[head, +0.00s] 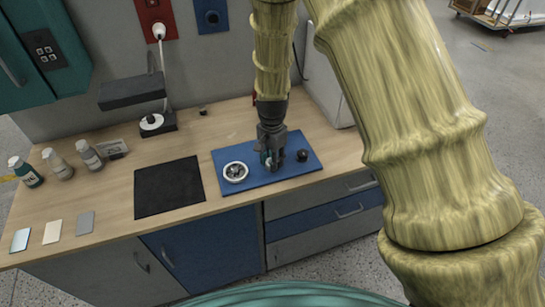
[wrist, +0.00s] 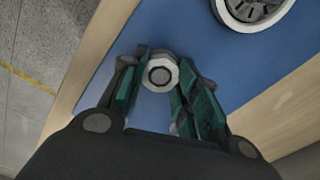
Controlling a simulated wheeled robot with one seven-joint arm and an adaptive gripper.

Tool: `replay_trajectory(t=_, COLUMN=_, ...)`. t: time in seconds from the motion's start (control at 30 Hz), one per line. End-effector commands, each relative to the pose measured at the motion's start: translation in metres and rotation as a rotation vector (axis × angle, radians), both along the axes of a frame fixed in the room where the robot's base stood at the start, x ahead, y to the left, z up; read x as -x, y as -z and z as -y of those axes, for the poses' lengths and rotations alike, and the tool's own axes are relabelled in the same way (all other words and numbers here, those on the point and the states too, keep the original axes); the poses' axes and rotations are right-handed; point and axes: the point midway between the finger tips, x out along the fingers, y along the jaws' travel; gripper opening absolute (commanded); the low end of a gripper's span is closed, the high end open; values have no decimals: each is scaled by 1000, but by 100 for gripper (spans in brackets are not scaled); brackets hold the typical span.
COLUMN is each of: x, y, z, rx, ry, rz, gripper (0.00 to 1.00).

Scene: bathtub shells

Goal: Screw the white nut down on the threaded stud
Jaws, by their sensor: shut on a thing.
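My gripper (head: 270,162) points down over the blue mat (head: 228,154) on the workbench. In the wrist view my gripper (wrist: 160,88) has its green-padded fingers closed on either side of the white nut (wrist: 171,67). A grey round end, which looks like the top of the threaded stud (wrist: 158,75), shows in the nut's hole. How far the nut sits down the stud cannot be told. In the head view my fingers mostly hide the nut and stud.
A white-rimmed round part with a grey centre (head: 235,172) lies left of my gripper on the mat. A dark round knob (head: 302,155) is to the right. A black mat (head: 168,187), several bottles (head: 60,165) and flat plates (head: 52,231) are further left.

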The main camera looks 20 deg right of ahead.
Motion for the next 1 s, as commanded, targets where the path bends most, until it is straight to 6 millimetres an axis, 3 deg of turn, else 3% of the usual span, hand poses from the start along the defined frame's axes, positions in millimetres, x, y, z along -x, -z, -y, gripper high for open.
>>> replay_trajectory(t=0.17, x=-1, y=0, z=0, rx=0, ry=-1, rz=1, gripper=3)
replay_trajectory(t=0.2, x=-1, y=0, z=0, rx=0, ry=-1, rz=1, gripper=36)
replay_trajectory(t=0.3, x=-1, y=0, z=0, rx=0, ry=-1, rz=1, gripper=55)
replay_trajectory(t=0.53, x=0, y=0, z=0, rx=0, ry=-2, rz=1, gripper=56)
replay_trajectory(t=0.6, x=0, y=0, z=0, rx=0, ry=-2, rz=0, gripper=49)
replay_trajectory(t=0.87, x=0, y=0, z=0, rx=0, ry=-3, rz=0, gripper=49)
replay_trajectory(t=1.0, x=0, y=-1, z=0, rx=-1, ry=-78, rz=0, gripper=49)
